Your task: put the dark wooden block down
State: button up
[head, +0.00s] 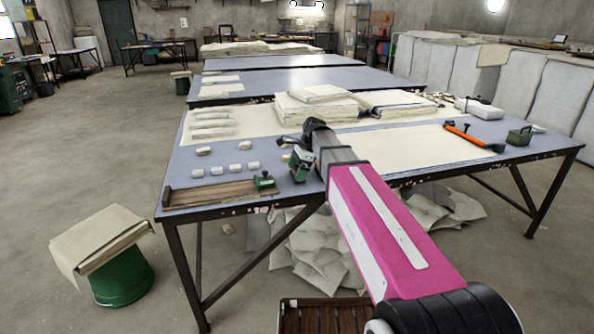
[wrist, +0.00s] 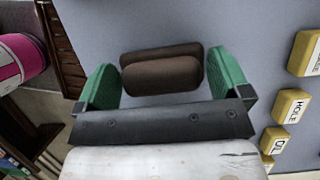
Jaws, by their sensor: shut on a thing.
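The dark wooden block (wrist: 162,76) shows in the wrist view as a rounded dark brown piece lying between green fingers. My gripper (wrist: 166,72) is shut on it, one finger at each end. The blue-grey tabletop (wrist: 260,30) lies behind the block; I cannot tell how large the gap is. In the head view my gripper (head: 302,161) is over the near left part of the table (head: 290,184), and the block cannot be made out there.
Several small labelled blocks (wrist: 291,106) lie to the right in the wrist view. A slatted wooden rack (head: 215,192) with a green clamp (head: 264,182) lies along the near left edge. Folded cloth (head: 318,106) is stacked farther back. An orange-handled tool (head: 470,136) lies at right.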

jog(key=shift+f, duration=0.15)
jog(key=o, duration=0.6)
jog(key=v, duration=1.2)
